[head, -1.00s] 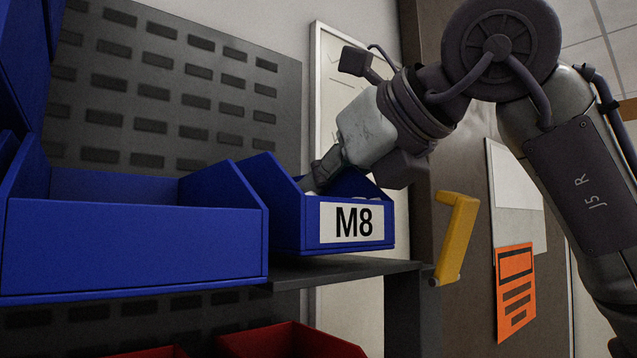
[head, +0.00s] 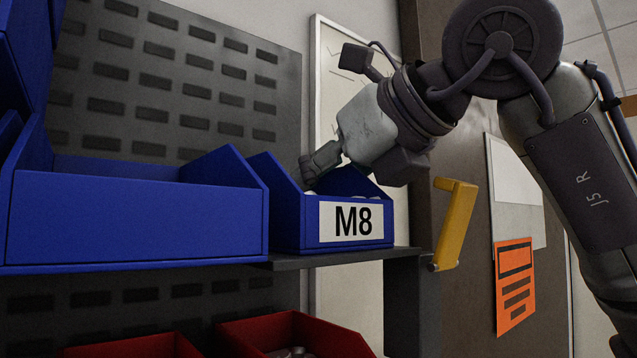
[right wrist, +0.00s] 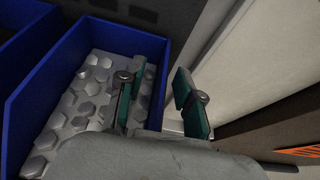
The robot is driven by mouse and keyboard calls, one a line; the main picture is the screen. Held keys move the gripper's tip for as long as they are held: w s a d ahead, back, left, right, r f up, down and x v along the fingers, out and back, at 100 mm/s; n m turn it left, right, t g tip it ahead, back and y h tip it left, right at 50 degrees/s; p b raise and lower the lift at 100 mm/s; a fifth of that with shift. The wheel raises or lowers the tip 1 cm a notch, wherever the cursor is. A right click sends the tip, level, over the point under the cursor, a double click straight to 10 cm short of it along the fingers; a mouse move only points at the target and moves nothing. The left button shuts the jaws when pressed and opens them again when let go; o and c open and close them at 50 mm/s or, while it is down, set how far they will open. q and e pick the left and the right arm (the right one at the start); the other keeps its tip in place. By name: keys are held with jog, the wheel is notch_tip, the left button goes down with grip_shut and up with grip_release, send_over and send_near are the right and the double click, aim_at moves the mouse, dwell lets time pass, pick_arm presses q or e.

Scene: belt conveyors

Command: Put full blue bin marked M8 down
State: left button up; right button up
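The blue bin marked M8 (head: 290,232) stands upright on the grey shelf (head: 340,258), its white label facing me. In the right wrist view the bin (right wrist: 115,35) is full of grey hex bolts (right wrist: 75,110). My right gripper (head: 312,168) is at the bin's top; the head view partly hides its fingers. In the right wrist view the gripper (right wrist: 158,98) is open, one finger inside the bin over the bolts and the other outside the side wall. Gaps show between the fingers and the wall. My left gripper is not in view.
A larger blue bin (head: 130,220) stands close on the left of the shelf. Red bins (head: 290,325) sit below. A yellow handle (head: 455,225) sticks out to the right of the shelf end. A slotted grey panel (head: 180,85) is behind.

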jog(key=shift+f, duration=0.1)
jog(key=v, duration=1.2)
